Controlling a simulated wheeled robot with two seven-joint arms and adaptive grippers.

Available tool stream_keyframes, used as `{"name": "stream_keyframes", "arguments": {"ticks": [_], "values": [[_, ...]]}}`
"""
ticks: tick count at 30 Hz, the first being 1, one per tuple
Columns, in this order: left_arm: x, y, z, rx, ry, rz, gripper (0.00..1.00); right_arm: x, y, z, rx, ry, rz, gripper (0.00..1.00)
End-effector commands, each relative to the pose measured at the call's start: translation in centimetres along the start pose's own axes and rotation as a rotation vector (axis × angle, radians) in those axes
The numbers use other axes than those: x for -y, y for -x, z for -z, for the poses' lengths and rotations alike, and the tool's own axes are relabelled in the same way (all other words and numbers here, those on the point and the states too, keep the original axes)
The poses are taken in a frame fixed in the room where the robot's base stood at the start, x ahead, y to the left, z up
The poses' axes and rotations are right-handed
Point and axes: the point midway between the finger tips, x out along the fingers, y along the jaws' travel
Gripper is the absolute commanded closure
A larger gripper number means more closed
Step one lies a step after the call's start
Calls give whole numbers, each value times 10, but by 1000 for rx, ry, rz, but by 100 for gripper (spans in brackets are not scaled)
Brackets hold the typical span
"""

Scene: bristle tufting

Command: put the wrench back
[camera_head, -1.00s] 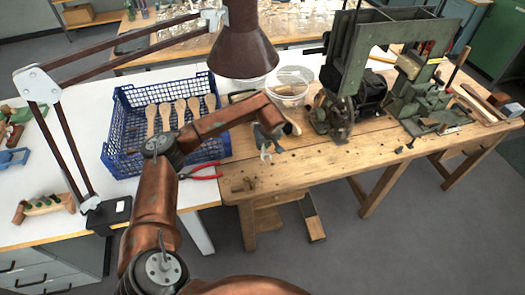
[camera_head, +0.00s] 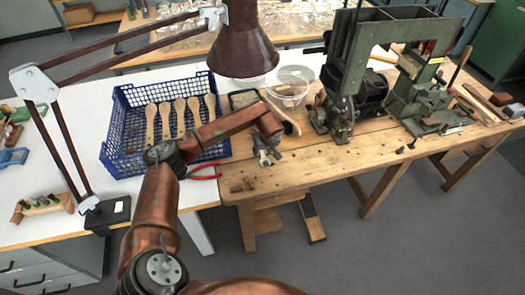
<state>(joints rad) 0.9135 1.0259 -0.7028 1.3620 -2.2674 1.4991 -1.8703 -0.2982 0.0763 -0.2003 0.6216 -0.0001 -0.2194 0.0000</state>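My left arm comes in from the bottom left, and its gripper (camera_head: 268,157) hangs over the left end of the wooden bench (camera_head: 310,172). The gripper is small and partly hidden by my own wrist. Pale metal shows at its tip, but I cannot tell whether this is its fingers or part of a wrench. I cannot make out a separate wrench. My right gripper is not in view.
Red-handled pliers (camera_head: 206,171) and small brown pieces (camera_head: 242,185) lie near the gripper. A blue crate (camera_head: 125,161) holds several wooden handles. A clear bowl (camera_head: 290,95), a green machine (camera_head: 348,65) and a lamp (camera_head: 243,52) stand close by.

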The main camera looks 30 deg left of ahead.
Motion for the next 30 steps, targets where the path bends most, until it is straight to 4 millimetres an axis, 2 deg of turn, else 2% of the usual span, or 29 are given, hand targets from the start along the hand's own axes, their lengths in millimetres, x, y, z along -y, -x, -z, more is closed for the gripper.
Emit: {"name": "stream_keyframes", "arguments": {"ticks": [6,10,22,27,30], "values": [[0,1,0,0,0,-1,68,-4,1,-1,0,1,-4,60],[-1,12,2,-3,-1,-3,68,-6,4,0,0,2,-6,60],[0,92,3,-4,0,-3,68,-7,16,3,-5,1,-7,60],[0,114,2,-2,-1,-2,68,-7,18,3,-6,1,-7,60],[0,120,2,-1,0,0,68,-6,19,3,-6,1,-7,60]]}}
